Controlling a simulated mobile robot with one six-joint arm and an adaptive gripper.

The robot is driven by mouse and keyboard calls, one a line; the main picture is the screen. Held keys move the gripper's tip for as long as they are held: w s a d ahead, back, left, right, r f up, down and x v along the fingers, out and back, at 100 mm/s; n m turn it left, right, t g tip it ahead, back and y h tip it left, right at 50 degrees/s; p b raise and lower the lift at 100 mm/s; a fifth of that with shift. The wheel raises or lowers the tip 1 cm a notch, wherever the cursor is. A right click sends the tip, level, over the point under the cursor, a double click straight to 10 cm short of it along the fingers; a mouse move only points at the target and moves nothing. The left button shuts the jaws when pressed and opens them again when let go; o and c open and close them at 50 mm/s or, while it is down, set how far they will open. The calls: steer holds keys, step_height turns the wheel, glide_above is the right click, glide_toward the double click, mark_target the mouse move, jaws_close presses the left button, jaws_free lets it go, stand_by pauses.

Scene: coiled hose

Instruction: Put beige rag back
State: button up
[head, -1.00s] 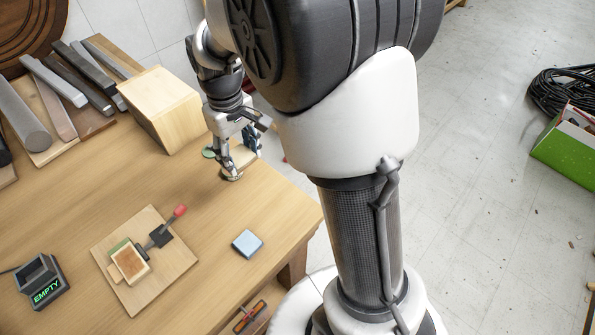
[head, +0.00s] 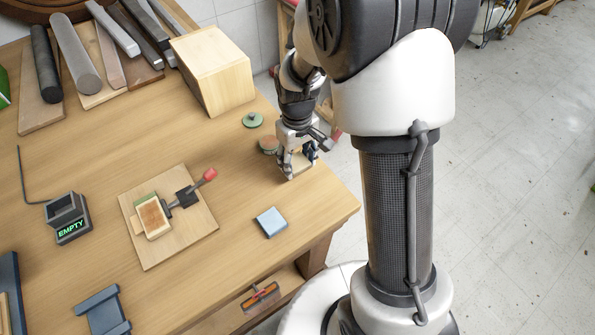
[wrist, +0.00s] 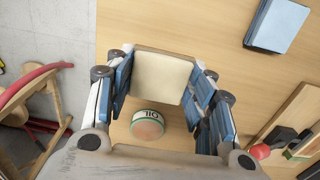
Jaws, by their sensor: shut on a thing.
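My gripper (head: 298,168) is shut on the beige rag (wrist: 160,78), a flat pale block-like piece between the fingers in the wrist view. In the head view the rag (head: 302,162) is partly hidden by the fingers. It is low over the workbench (head: 215,262) near its right edge; I cannot tell if it touches the wood. The round oil tin (wrist: 148,124) shows between the fingers in the wrist view. In the head view the tin (head: 268,144) stands just left of my gripper.
A light blue block (head: 271,222) lies nearer the front edge. A green knobbed disc (head: 253,120) lies behind the tin. A board with a red-handled clamp (head: 168,222), a box reading EMPTY (head: 68,218) and a large wooden block (head: 212,70) are to the left. Bench around the blue block is clear.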

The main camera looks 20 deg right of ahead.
mark_target(298, 170)
step_height(298, 170, down, 4)
steer(key=shift+f+b, duration=0.25)
steer(key=shift+b, duration=0.4)
steer(key=shift+r, duration=0.1)
steer(key=o, duration=0.6)
steer(key=shift+f, duration=0.2)
steer(key=shift+c, duration=0.2)
steer(key=o, duration=0.5)
steer(key=shift+c, duration=0.2)
